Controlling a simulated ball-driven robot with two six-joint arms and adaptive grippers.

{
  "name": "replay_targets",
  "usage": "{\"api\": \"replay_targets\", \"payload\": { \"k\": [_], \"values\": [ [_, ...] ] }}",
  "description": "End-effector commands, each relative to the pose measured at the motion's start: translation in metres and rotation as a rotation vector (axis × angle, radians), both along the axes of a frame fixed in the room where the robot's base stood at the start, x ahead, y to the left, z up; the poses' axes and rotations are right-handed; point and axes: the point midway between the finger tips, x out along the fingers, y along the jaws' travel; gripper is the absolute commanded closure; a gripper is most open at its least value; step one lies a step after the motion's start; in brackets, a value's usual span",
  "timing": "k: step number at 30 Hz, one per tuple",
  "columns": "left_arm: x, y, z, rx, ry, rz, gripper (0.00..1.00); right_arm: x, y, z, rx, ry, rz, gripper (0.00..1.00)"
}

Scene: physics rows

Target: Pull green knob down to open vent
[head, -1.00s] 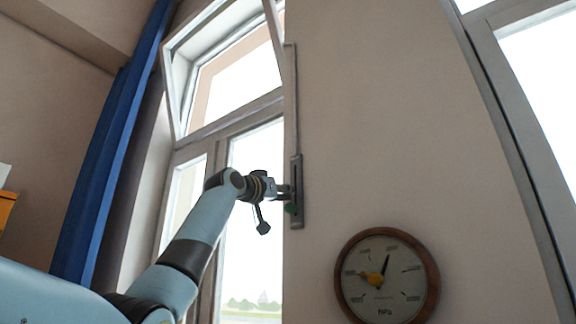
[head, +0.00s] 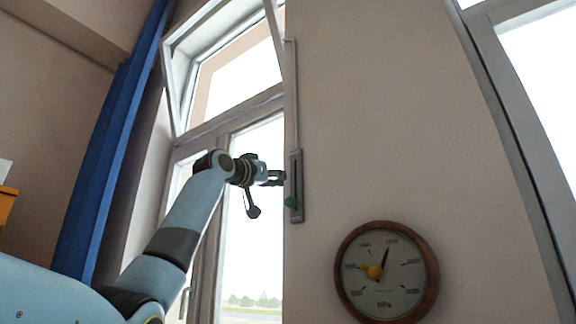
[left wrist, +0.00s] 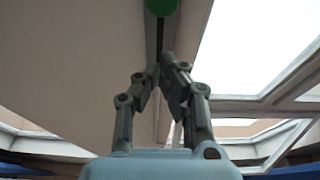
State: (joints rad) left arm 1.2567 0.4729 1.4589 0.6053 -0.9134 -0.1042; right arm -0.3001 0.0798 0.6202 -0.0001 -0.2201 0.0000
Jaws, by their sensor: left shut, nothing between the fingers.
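The green knob (head: 291,202) sits near the bottom of the slot in a grey vertical wall plate (head: 297,165). A thin rod runs up from the plate beside the window. The vent (head: 228,75), the upper window pane, stands tilted open at the top. My left gripper (head: 281,178) is shut and empty, up and to the left of the knob and apart from it. In the left wrist view the fingertips (left wrist: 167,62) meet below the green knob (left wrist: 161,5), which is cut by the top edge. My right gripper is not in view.
A round wooden-framed gauge (head: 387,272) hangs on the wall at lower right. A blue curtain (head: 112,150) hangs left of the window. Another window frame (head: 520,150) stands at the far right.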

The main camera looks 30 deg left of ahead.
Motion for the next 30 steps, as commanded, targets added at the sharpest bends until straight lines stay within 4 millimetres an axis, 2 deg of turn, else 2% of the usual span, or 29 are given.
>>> {"api": "replay_targets", "payload": {
  "k": [18,30],
  "values": [
    [-0.053,0.004,-0.001,0.001,-0.001,0.0,1.0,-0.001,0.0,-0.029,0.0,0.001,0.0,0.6],
    [-0.057,0.004,0.001,-0.001,-0.001,0.0,1.0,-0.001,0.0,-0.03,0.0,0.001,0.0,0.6]
  ]
}}
